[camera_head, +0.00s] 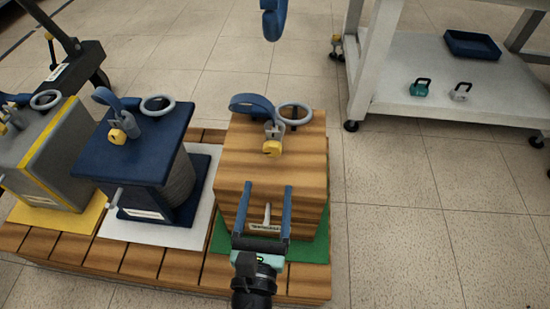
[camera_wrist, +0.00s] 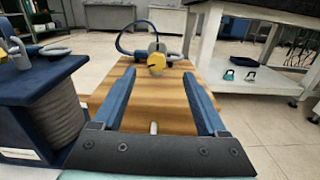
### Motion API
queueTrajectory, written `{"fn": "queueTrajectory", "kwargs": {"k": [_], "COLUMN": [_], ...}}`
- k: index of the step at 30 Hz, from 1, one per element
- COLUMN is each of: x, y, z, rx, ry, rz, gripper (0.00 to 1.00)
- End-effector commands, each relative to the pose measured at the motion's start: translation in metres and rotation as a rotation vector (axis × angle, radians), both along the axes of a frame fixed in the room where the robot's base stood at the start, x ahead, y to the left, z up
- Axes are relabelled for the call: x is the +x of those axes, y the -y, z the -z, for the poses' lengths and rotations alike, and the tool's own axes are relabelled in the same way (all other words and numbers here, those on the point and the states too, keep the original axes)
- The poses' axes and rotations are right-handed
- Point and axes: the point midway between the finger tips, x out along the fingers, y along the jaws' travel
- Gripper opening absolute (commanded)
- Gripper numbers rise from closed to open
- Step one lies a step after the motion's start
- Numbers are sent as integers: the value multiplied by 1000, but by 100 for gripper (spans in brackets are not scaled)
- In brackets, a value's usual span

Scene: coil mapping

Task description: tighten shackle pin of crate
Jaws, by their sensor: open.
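The wooden crate (camera_head: 272,165) stands on a green mat at the right end of the slatted pallet. On its top are a grey ring (camera_head: 295,115), a blue sling loop (camera_head: 250,104) and a shackle with a yellow pin head (camera_head: 272,148). In the wrist view the yellow pin head (camera_wrist: 156,64) shows beyond the fingertips, near the far side of the crate top (camera_wrist: 150,100). My gripper (camera_head: 268,188) is open and empty, at the near side of the crate. Its blue fingers (camera_wrist: 152,78) point toward the shackle and are apart from the pin.
A blue-topped coil (camera_head: 140,145) stands left of the crate, and a grey box with a yellow edge (camera_head: 50,150) further left. A white cart (camera_head: 440,100) with two small padlock-like items stands back right. A blue hook (camera_head: 272,20) hangs above. The floor at right is clear.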

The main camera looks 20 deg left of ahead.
Motion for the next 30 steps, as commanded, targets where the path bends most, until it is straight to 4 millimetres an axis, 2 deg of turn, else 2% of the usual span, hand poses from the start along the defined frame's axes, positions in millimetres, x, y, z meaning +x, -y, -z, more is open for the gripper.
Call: {"fn": "queueTrajectory", "kwargs": {"k": [1,2,8,24,30], "x": [-4,-5,5,91,111], "y": [-1,-2,-6,-30,-36], "z": [13,16,14,14,15], "rx": [-33,-47,-65,-59,-60], "ry": [-2,-3,-1,0,-2], "rz": [-9,-13,-17,-14,-15], "gripper": [75,75,75,75,75]}}
